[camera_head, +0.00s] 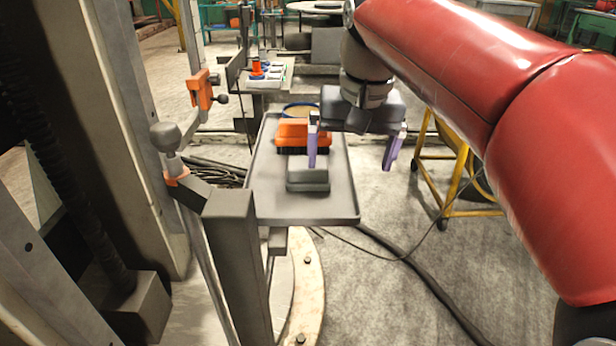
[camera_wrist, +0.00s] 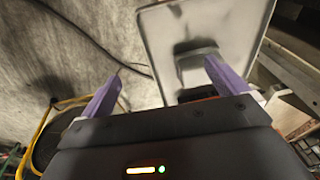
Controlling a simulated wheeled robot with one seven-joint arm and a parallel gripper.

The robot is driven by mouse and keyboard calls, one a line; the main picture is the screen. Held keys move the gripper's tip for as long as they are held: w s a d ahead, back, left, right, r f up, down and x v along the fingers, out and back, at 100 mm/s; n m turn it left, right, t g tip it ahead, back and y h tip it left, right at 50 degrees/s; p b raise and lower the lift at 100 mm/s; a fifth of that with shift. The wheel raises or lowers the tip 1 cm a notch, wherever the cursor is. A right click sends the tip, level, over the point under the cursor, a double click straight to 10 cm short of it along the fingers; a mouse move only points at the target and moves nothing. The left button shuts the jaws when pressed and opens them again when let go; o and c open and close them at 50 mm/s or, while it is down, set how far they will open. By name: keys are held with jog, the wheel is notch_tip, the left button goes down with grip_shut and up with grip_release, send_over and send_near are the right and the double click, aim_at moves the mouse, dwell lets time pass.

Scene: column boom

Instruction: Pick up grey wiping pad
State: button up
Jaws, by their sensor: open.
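The grey wiping pad (camera_head: 308,181) lies on the grey metal tray (camera_head: 336,211), near its front edge. In the wrist view the pad (camera_wrist: 200,66) shows as a grey block on the tray (camera_wrist: 233,18), just beyond the right-hand finger. My gripper (camera_head: 352,150) hangs above the right side of the tray with its two purple fingers wide apart and nothing between them. In the head view one finger is over the tray, in front of the brush, and the other is out past the tray's right edge. In the wrist view my gripper (camera_wrist: 161,82) is open too.
An orange brush (camera_head: 292,134) with dark bristles sits on the tray behind the pad, partly covered by a finger. A grey post with an orange clamp (camera_head: 201,90) stands left of the tray. A yellow stand (camera_head: 462,180) is on the right. Cables lie on the floor.

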jog(key=r+g, duration=0.1)
jog(key=g, duration=0.1)
send_over(308, 173)
jog(key=w, duration=0.3)
jog(key=shift+s+d+r+h+b, duration=0.2)
jog(key=shift+h+b, duration=0.1)
jog(key=shift+b, duration=0.1)
jog(key=shift+w+a+f, duration=0.1)
jog(key=shift+a+f, duration=0.05)
jog(key=shift+a, duration=0.05)
jog(key=f+b, duration=0.3)
jog(key=f, duration=0.4)
jog(key=shift+s+f, duration=0.2)
jog(key=shift+c, duration=0.5)
jog(key=c, duration=1)
jog(key=shift+c, duration=0.2)
